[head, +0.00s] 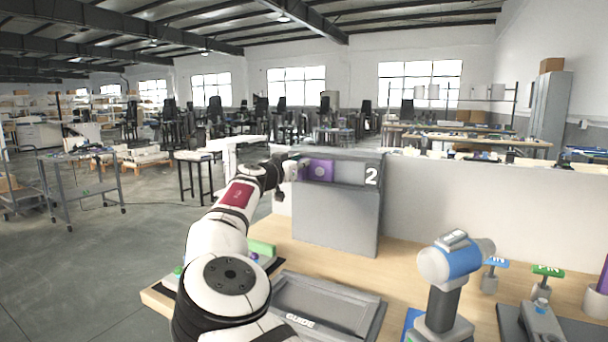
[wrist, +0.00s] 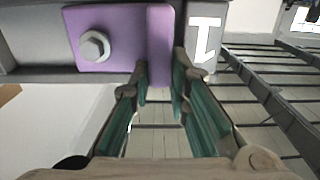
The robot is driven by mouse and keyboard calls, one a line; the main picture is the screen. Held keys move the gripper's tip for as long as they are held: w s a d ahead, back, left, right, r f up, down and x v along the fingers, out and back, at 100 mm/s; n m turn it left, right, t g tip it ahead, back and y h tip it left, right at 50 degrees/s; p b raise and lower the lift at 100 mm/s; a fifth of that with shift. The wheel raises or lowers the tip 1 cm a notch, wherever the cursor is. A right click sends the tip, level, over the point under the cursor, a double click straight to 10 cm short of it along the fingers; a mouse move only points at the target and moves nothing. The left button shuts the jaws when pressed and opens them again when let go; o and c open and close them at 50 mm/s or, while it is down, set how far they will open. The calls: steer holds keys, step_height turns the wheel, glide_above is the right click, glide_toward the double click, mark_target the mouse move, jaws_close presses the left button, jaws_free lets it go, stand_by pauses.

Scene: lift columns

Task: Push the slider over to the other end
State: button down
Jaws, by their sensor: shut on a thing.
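The slider is a purple block (head: 320,170) in a long slot near the top of a grey housing (head: 335,220). It sits toward the left part of the slot in the head view, away from the end marked 2 (head: 371,175). In the wrist view the slider (wrist: 108,45) has a hex bolt and a raised purple ridge (wrist: 160,45), close to the mark 1 (wrist: 206,42). My gripper (wrist: 160,82) is shut on this ridge, one fingertip on each side. In the head view my gripper (head: 293,170) is at the slider's left side, its fingers mostly hidden.
The slot right of the slider is clear. The wooden bench (head: 400,250) holds a grey tray marked GUIDE (head: 325,305), a blue and white drill-like tool (head: 450,265) and several small labelled pins at the right. A low white wall stands behind the bench.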

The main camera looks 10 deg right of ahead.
steer(key=shift+w+a+b, duration=0.4)
steer(key=shift+a+b, duration=0.05)
steer(key=shift+a, duration=0.2)
steer(key=c, duration=1.5)
jaws_free()
steer(key=v, duration=1.2)
